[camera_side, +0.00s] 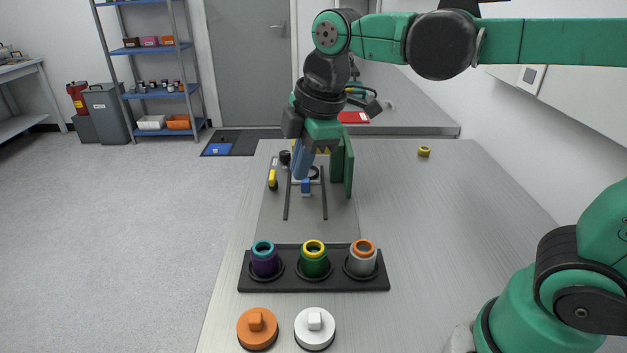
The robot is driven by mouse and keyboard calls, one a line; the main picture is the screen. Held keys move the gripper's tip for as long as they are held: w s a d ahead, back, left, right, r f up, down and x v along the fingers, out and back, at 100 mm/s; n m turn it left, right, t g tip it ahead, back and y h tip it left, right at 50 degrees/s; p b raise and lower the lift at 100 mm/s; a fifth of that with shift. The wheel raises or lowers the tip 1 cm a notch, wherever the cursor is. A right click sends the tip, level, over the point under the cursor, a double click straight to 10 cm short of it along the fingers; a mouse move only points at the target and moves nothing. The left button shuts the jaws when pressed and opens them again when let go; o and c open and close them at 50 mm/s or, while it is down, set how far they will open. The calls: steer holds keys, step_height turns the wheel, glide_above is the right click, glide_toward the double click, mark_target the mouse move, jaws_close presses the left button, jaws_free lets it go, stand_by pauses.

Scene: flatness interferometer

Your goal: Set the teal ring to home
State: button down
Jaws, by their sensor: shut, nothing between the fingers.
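The teal ring (263,246) is the rim on top of a dark purple cylinder (264,265), which stands upright at the left of a black holder (316,284).
A green cylinder with yellow rim (313,263) and a grey one with orange rim (362,260) share the holder. Orange (257,328) and white (314,327) knobbed discs lie in front. The table's right side is mostly clear.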

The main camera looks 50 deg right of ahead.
mark_target(260, 251)
steer(key=w+a+r+n+g, duration=0.1)
steer(key=w+a+n+g, duration=0.2)
steer(key=n, duration=1)
steer(key=w+a, duration=0.1)
steer(key=a, duration=0.1)
steer(key=shift+a+h, duration=0.3)
steer(key=shift+a, duration=0.05)
step_height(260, 251, down, 14)
steer(key=shift+r, duration=0.1)
